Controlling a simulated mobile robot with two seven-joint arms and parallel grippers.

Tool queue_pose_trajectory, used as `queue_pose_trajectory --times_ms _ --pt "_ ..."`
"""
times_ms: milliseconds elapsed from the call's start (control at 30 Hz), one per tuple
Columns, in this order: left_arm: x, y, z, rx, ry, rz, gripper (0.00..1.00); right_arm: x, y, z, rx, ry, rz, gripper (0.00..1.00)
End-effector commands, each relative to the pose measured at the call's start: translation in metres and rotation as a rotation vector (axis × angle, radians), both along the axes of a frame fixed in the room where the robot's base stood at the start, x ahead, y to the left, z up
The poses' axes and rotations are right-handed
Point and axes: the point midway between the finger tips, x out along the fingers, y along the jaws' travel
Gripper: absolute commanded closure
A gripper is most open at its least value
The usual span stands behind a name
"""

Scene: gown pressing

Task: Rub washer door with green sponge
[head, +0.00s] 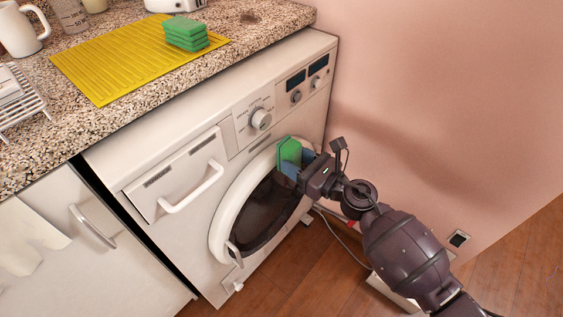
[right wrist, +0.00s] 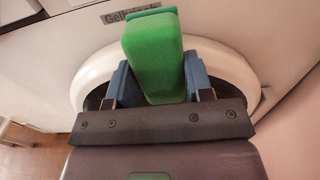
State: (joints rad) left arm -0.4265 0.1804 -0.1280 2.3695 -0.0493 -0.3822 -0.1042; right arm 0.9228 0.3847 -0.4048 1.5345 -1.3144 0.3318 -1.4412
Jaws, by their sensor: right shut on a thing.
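The washer door (head: 226,208) is a white ring around dark glass on the front of the white washing machine; it looks shut. My right gripper (head: 291,168) is shut on a green sponge (head: 289,152) at the upper right of the door ring. In the right wrist view the green sponge (right wrist: 152,52) stands between the blue fingertips (right wrist: 158,88), with the door ring (right wrist: 88,78) behind it. I cannot tell whether the sponge touches the door. My left gripper is not in view.
More green sponges (head: 186,33) lie stacked on a yellow mat (head: 110,68) on the granite counter (head: 47,147). A white mug (head: 20,30) and a dish rack (head: 18,100) stand at the left. A pink wall (head: 440,90) is close on the right.

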Motion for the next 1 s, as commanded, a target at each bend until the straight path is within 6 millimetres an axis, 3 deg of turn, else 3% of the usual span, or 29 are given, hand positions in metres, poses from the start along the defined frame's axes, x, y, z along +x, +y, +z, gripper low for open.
queue_pose_trajectory --times_ms 367,1000 --pt "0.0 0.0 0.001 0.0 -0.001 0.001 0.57 -0.002 0.002 0.002 0.0 -0.003 0.0 0.8" --pt "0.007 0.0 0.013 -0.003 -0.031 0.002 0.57 -0.035 0.03 0.006 0.015 -0.015 -0.003 0.8"
